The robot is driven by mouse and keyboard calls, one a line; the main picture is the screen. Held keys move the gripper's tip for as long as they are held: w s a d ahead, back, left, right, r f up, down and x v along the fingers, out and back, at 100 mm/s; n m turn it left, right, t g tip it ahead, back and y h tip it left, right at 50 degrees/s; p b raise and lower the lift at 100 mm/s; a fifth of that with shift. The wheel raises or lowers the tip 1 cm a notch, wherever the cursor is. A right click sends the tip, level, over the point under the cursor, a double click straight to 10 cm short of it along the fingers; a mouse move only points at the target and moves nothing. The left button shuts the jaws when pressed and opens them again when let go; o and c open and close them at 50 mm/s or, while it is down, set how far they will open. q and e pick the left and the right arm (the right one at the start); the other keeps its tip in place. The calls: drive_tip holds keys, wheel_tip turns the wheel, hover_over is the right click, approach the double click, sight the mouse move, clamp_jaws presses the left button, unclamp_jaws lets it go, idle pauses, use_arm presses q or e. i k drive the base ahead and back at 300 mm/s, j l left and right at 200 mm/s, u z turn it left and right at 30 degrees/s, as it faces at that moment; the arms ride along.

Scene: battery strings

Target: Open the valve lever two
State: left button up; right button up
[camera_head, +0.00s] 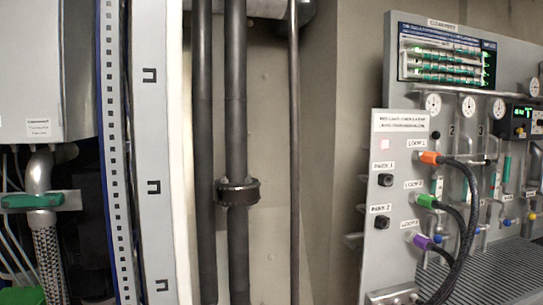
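A grey valve panel (515,65) stands at the right, with round gauges and numbered labels. The number 2 label (451,130) is under one gauge (468,105). Clear tubes with green parts run down below the gauges. Neither gripper is in view.
A grey box (394,145) in front carries orange (430,158), green (427,201) and purple (423,242) plugs with black cables looping right. Dark vertical pipes (237,100) stand mid-view. A green lever (32,201) sits on a pipe at left.

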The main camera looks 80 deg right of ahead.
sight(486, 162)
drive_tip(key=k+z, duration=0.1)
drive_tip(key=z, duration=0.35)
drive_tip(key=k+j+z, duration=0.1)
drive_tip(key=z, duration=0.4)
drive_tip(key=k+z, duration=0.1)
drive_tip(key=z, duration=0.35)
drive_tip(key=k+l+z, duration=0.1)
drive_tip(key=z, duration=0.35)
drive_tip(key=l+z, duration=0.1)
drive_tip(key=z, duration=1.8)
drive_tip(key=k+l, duration=0.05)
